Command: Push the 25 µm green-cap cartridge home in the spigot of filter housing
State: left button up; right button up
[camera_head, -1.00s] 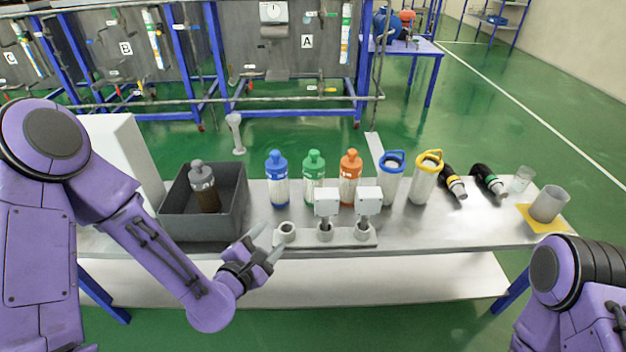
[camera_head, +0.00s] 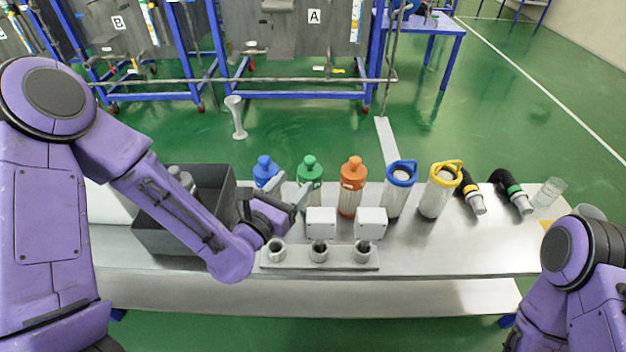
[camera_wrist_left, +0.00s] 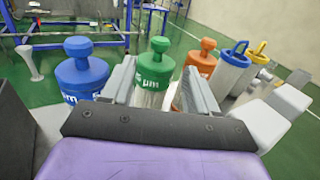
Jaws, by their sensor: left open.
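The green-cap cartridge (camera_head: 309,172) stands upright on the bench between the blue-cap cartridge (camera_head: 265,170) and the orange-cap cartridge (camera_head: 352,180). My left gripper (camera_head: 303,200) is open in front of it. In the left wrist view the green cap (camera_wrist_left: 154,66), with "µm" lettering, shows between the two open fingers (camera_wrist_left: 160,95); whether they touch it I cannot tell. A low rail (camera_head: 319,264) at the front edge holds three round sockets. The left socket (camera_head: 275,250) is empty; white box-shaped heads stand over the other two. My right gripper is not in view.
A dark grey bin (camera_head: 165,240) with bottles stands at left. Clear housings with a blue ring (camera_head: 400,185) and a yellow ring (camera_head: 440,190) stand to the right, beside two black hose fittings (camera_head: 513,192) and a glass beaker (camera_head: 550,192). The front right bench top is bare.

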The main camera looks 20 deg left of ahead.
aim_at(308, 167)
pick_arm(q)
jog(key=x, duration=0.8)
jog(key=shift+w+f, duration=0.15)
jog(key=shift+w, duration=0.15)
grip_shut()
